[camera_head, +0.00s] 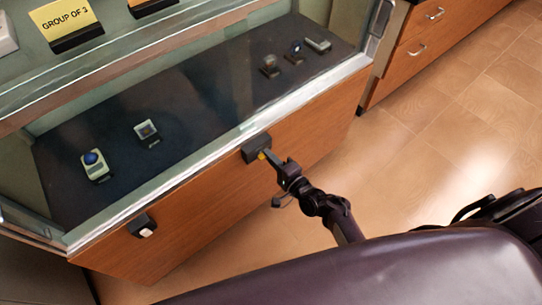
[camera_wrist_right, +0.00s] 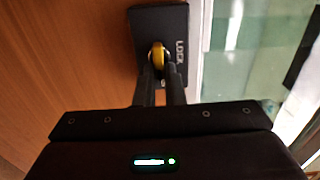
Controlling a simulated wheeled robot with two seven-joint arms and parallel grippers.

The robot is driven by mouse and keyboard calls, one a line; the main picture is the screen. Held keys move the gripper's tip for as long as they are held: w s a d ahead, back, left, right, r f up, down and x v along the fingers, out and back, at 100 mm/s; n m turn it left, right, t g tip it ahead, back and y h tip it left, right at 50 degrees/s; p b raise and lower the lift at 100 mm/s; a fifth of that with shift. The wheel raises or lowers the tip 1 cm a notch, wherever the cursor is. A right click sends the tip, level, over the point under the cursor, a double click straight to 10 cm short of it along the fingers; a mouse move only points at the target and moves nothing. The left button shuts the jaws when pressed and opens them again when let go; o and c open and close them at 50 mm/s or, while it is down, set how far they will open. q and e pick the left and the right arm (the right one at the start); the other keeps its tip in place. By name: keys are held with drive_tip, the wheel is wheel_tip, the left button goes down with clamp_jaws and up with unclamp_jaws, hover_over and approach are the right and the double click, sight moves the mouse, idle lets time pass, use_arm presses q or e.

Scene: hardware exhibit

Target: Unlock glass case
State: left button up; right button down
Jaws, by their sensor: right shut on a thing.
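The glass case (camera_head: 190,150) has a wooden front with a dark lock box (camera_head: 256,149) just under its metal edge. The box, marked LOCK, also shows in the right wrist view (camera_wrist_right: 175,20). My right gripper (camera_head: 268,158) is at this box, its fingers shut on a small yellow piece (camera_wrist_right: 158,55) at the box's face. The fingertips partly hide the piece, so I cannot tell if it is a key or a knob, or how far it is turned. A second dark box (camera_head: 141,225) with a pale part sits lower left on the front. My left gripper is not in view.
Several small devices, one with a blue ball (camera_head: 94,163), stand on the dark floor of the case. A yellow "GROUP OF 3" sign (camera_head: 62,16) is above. Wooden drawers (camera_head: 425,45) stand at the upper right. The tiled floor (camera_head: 440,130) to the right is clear.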

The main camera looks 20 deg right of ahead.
idle(0.4)
drive_tip(key=c, duration=1.5)
unclamp_jaws()
